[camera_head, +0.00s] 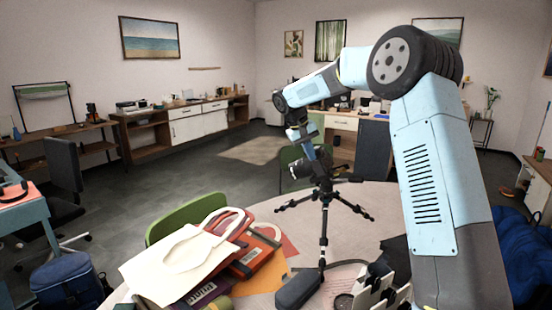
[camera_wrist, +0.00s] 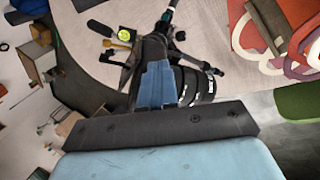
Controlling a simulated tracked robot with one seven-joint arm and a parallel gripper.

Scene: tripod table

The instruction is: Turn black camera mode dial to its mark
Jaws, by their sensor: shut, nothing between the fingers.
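The black camera (camera_head: 303,169) sits on a dark tripod (camera_head: 324,225) on the pale round table (camera_head: 385,205). In the wrist view, its ringed lens (camera_wrist: 190,86) shows beside my gripper's blue fingers. My gripper (camera_head: 313,157) points down at the top of the camera, and its fingers are together with nothing between them. In the wrist view my gripper (camera_wrist: 157,65) covers much of the camera body. The mode dial and its mark cannot be made out. I cannot tell whether the fingertips touch the camera.
A cream bag (camera_head: 165,263) and a red bag (camera_head: 258,258) lie at the table's left. A dark case (camera_head: 297,289) lies at the front. A green chair (camera_head: 190,213) stands at the left edge. The table right of the tripod is fairly clear.

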